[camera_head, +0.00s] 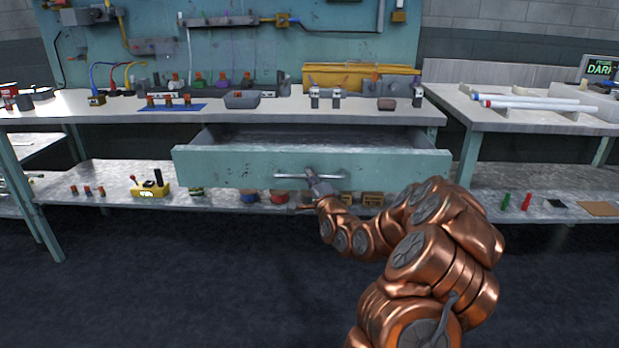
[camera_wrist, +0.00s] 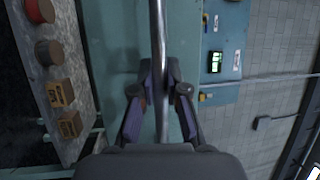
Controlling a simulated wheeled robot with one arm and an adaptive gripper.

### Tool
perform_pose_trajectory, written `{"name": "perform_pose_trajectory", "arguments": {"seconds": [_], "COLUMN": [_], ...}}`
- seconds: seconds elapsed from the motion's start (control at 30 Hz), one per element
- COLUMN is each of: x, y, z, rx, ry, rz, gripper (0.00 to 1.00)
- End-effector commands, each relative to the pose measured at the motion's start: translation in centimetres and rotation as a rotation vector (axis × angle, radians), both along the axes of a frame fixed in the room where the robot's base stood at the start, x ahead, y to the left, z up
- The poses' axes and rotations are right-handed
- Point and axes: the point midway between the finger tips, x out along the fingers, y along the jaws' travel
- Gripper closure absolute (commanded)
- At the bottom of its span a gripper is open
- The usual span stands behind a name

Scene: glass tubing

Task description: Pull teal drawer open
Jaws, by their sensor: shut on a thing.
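The teal drawer (camera_head: 225,172) is under the workbench top in the head view. It stands partly open, pulled out toward me, with its grey interior (camera_head: 310,140) showing behind the front panel. A horizontal metal bar handle (camera_head: 290,177) is on the middle of the front. My gripper (camera_head: 317,186) is at the handle and shut on it. In the wrist view the handle (camera_wrist: 158,45) runs upright between the two fingers of my gripper (camera_wrist: 161,95), with the teal drawer front (camera_wrist: 112,60) behind it.
The workbench top (camera_head: 225,122) carries a yellow bin (camera_head: 350,78) and several small parts. The lower shelf (camera_head: 110,185) holds a yellow box (camera_head: 150,189) and spools below the drawer. A side table (camera_head: 470,112) with glass tubes stands right. The dark floor in front is clear.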

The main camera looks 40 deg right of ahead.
Motion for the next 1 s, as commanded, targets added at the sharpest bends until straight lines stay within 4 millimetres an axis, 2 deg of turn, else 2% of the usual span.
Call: {"name": "perform_pose_trajectory", "arguments": {"seconds": [0.13, 0.17, 0.4, 0.77, 1.0], "x": [0.1, 0.1, 0.0, -0.2, -2.2], "y": [0.3, 0.3, 0.1, 0.2, 0.5], "z": [-0.1, -0.1, 0.0, -0.1, -0.5], "rx": [-0.002, -0.002, -0.001, 0.001, 0.001], "ry": [0.002, 0.002, 0.002, 0.001, 0.001], "rz": [0.007, 0.007, 0.003, 0.002, -0.001], "gripper": [1.0, 0.84, 0.61, 0.61, 0.61]}}
